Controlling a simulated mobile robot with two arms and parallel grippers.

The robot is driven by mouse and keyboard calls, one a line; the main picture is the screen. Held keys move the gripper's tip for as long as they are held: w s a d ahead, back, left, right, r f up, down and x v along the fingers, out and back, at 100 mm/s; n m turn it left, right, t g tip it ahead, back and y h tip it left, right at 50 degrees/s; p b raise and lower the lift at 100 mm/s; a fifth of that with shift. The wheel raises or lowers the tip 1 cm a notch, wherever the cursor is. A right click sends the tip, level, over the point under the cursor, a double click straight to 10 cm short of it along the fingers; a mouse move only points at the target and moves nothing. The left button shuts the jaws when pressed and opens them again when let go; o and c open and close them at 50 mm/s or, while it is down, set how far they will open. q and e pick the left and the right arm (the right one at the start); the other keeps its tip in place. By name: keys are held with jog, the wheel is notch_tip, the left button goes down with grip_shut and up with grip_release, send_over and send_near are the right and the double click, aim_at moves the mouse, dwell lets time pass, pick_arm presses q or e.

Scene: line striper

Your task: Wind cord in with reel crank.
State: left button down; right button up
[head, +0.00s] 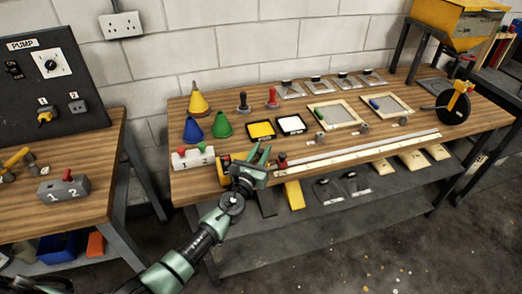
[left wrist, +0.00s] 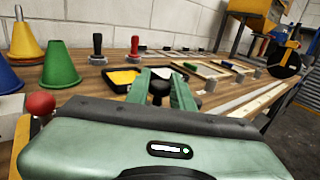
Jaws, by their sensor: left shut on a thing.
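My left gripper (head: 258,162) is at the front left of the workbench, its green fingers pointing toward the back. In the left wrist view the fingers (left wrist: 161,90) are shut on a dark knob (left wrist: 160,87), which looks like the crank's handle. A yellow reel-like body (head: 222,177) stands just left of the gripper at the bench's front edge; part of it shows in the left wrist view (left wrist: 20,145), with a red ball (left wrist: 40,103) near it. The gripper hides much of the crank. I cannot make out the cord. My right gripper is not in view.
Blue (head: 193,129) and green (head: 222,125) cones, yellow (head: 261,130) and white (head: 292,125) trays stand behind the gripper. A long pale strip (head: 365,148) runs rightward along the front. A black wheel with a yellow frame (head: 453,108) stands at the right end.

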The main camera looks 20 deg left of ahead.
pick_arm(q)
jog(key=shift+w+d+n+y+p, duration=0.1)
jog(key=shift+w+n+y+p, duration=0.15)
jog(key=shift+n+y, duration=0.65)
jog(key=shift+y, duration=0.7)
jog(key=shift+w+a+f+n+g+y+b, duration=0.15)
jog(key=shift+n+g+y+b, duration=0.1)
jog(key=shift+n+y, duration=0.5)
jog(key=shift+w+a+r+n+g+y+b, duration=0.15)
jog(key=shift+n+y, duration=0.3)
jog(key=shift+y, duration=0.5)
jog(key=shift+n+y, duration=0.3)
jog(key=shift+y, duration=0.1)
jog(key=shift+g, duration=0.3)
jog(key=c, duration=1.2)
grip_release()
